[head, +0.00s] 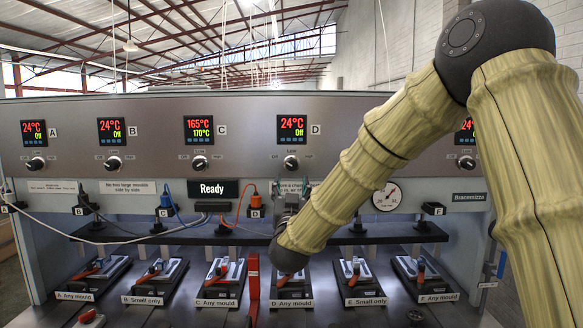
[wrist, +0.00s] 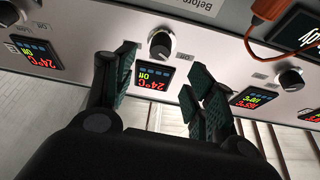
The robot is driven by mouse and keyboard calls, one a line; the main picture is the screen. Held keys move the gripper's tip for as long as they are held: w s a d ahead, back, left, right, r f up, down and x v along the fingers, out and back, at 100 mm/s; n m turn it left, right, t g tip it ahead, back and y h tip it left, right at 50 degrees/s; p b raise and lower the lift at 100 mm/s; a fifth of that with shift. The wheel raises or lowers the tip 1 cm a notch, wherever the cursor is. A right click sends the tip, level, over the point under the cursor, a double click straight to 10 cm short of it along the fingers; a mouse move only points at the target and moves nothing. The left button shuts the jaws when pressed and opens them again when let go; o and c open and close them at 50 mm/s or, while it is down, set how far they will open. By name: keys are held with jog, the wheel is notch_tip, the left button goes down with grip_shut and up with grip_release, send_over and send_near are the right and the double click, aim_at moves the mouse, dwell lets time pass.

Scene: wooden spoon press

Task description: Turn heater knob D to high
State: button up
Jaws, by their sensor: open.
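Heater knob D (head: 291,162) is a small dark round knob on the grey panel, below the D display (head: 291,129), which reads 24°C and Off. In the upside-down wrist view, knob D (wrist: 160,43) shows beside its display (wrist: 153,77). I cannot read exactly where the knob points. My gripper (wrist: 160,66) is open, with one dark green padded finger on each side of the D display, pointing toward the knob. Nothing is between the pads. In the head view my gripper (head: 291,198) is just below knob D, partly hidden by my arm.
Knob C (head: 200,163) sits to the left, its display reading 165°C. Orange plug D (head: 254,201) and its cable hang below the panel; the orange cable also shows in the wrist view (wrist: 270,30). Several moulds (head: 218,283) line the bench below.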

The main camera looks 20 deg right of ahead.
aim_at(292, 167)
jog(key=p+x, duration=0.3)
jog(key=x, duration=0.5)
jog(key=shift+w+d+r, duration=0.1)
jog(key=shift+w, duration=0.3)
jog(key=c, duration=1)
